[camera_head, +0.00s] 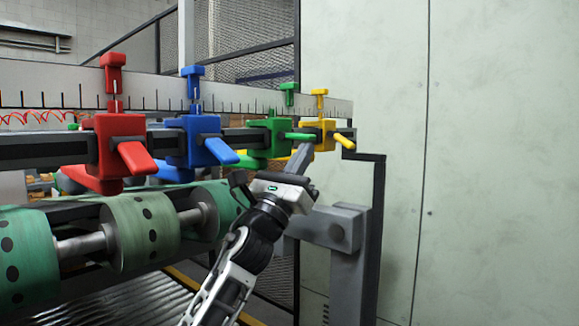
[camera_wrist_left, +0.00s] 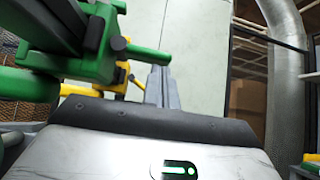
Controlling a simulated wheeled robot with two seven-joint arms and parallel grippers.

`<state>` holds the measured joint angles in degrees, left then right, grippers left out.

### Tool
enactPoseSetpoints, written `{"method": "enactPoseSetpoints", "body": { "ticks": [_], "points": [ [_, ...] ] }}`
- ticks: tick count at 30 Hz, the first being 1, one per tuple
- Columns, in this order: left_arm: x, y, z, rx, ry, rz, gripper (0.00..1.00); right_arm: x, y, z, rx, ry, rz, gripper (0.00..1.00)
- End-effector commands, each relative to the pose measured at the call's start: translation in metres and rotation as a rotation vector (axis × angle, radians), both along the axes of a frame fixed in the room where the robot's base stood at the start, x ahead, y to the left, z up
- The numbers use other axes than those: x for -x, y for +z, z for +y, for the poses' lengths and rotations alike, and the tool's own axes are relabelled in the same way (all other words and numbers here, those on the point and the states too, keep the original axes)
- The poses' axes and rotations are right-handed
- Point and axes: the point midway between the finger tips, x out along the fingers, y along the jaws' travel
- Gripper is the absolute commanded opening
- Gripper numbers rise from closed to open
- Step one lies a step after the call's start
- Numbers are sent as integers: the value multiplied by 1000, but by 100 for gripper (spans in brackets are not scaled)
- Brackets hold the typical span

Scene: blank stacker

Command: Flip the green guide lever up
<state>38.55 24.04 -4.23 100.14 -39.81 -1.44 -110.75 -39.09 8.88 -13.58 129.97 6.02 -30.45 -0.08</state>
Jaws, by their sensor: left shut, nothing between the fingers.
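The green guide block (camera_head: 270,138) sits on the dark rail between the blue and yellow blocks. Its green lever (camera_head: 300,136) sticks out to the right, roughly level. My left gripper (camera_head: 306,148) is shut and empty, with its fingertips just below the lever's end. In the left wrist view the lever (camera_wrist_left: 146,52) reaches right from the green block (camera_wrist_left: 85,40). The shut fingers (camera_wrist_left: 163,80) stand by the lever's tip there. I cannot tell whether they touch it. My right gripper is not in view.
The blue lever (camera_head: 221,151), red lever (camera_head: 136,158) and yellow lever (camera_head: 344,140) slant down to the right. The yellow block (camera_head: 318,134) is close beside my left fingertips. Green rollers (camera_head: 140,230) lie below the rail. A pale wall panel (camera_head: 500,150) stands at the right.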

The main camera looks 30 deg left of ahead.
Motion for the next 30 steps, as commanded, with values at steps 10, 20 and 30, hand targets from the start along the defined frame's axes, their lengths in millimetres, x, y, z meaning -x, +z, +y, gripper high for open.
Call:
{"method": "enactPoseSetpoints", "body": {
  "ticks": [10,20,30],
  "points": [
    [1,8,-5,142,0,23,0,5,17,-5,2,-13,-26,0],
    [1,9,-5,167,0,28,0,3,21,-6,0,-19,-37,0],
    [1,6,-6,166,0,29,0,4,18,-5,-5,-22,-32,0]
  ]
}}
